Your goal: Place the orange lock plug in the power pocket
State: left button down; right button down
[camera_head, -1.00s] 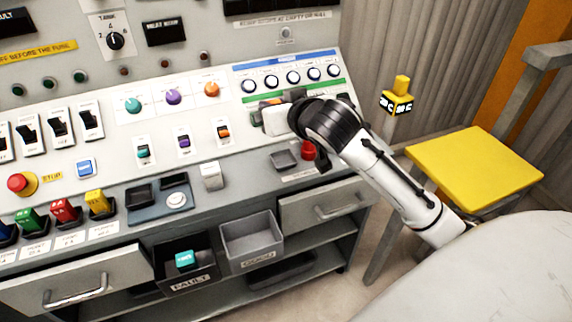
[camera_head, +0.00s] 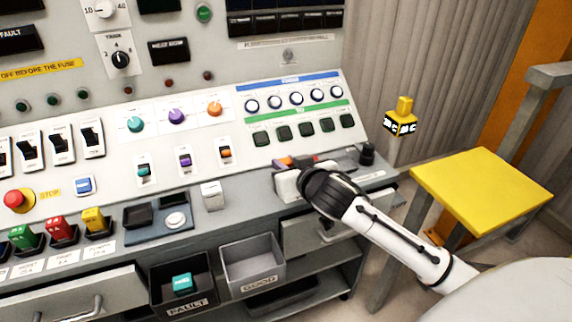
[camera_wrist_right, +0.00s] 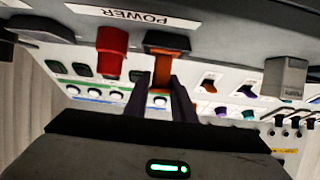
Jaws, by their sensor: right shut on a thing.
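The orange lock plug (camera_wrist_right: 165,72) is between the fingers of my right gripper (camera_wrist_right: 170,88) in the right wrist view. My right gripper is shut on it. The power pocket (camera_wrist_right: 178,41), a dark-rimmed recess beside the POWER label (camera_wrist_right: 137,17), lines up with the plug's far end. The plug overlaps the pocket in this view; I cannot tell how deep it sits. In the head view the right gripper (camera_head: 287,172) is over the desk ledge and hides the pocket. A bit of orange shows beside it. My left gripper is not in view.
A red plug (camera_wrist_right: 112,42) stands close beside the pocket, and a black knob (camera_head: 367,154) is to the right. A grey block (camera_head: 211,195) stands to the left. Below are the FAULT bin (camera_head: 184,303) with a teal plug, and the empty GOOD bin (camera_head: 258,283).

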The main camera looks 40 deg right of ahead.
jog(key=c, duration=1.9)
grip_release()
jog(key=shift+f, duration=0.15)
jog(key=o, duration=0.4)
jog(key=shift+s+r, duration=0.15)
jog(key=shift+r, duration=0.1)
jog(key=p+v, duration=0.1)
jog(key=v, duration=1)
jog(key=shift+s+a+r, duration=0.1)
jog(key=shift+s+a, duration=0.05)
jog(key=shift+s, duration=0.2)
